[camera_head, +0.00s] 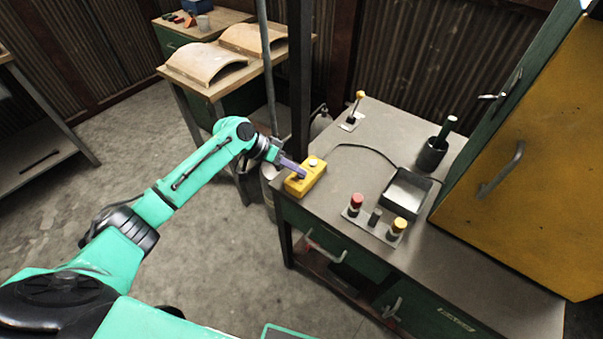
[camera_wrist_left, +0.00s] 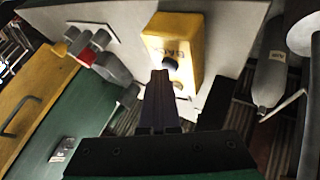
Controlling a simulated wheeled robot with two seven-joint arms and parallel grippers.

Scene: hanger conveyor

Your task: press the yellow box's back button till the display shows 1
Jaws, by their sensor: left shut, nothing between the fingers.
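The yellow box (camera_head: 318,176) sits at the left corner of the grey bench. A pale round button (camera_head: 313,162) shows on its top. A framed box with a pale face (camera_head: 407,190) stands on the bench; no digit is readable.
A plate with red and yellow knobs (camera_head: 375,225) stands right of the box. A small lever (camera_head: 353,112), a dark cup (camera_head: 432,153) and a yellow cabinet door (camera_head: 530,150) stand farther off. A dark post (camera_head: 300,80) rises behind my gripper. A cable crosses the bench.

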